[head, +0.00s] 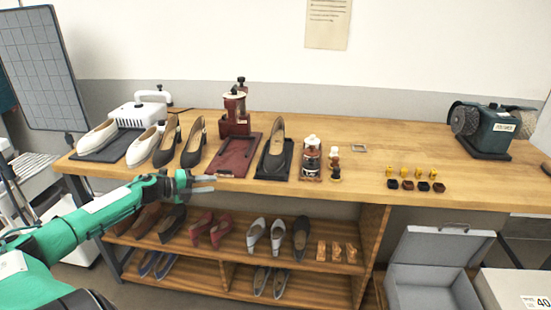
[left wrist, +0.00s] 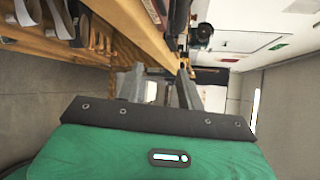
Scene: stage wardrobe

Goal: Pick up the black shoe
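A single black shoe (head: 274,150) with a beige inside stands on a dark pad (head: 262,170) near the middle of the table. A pair of black heeled shoes, one (head: 168,143) beside the other (head: 193,147), stands on the table further left. My left gripper (head: 211,183) is at the table's front edge, below and left of the single shoe and apart from it. Its fingers are spread with nothing between them, as the left wrist view (left wrist: 160,88) also shows. My right gripper is in neither view.
A dark red press (head: 235,112) and its red base plate (head: 235,155) stand left of the single shoe. A jar (head: 311,160) and a small bottle (head: 335,165) stand right of it. White shoes (head: 97,137) are far left. Shelves below hold several shoes. The table's right-middle back is clear.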

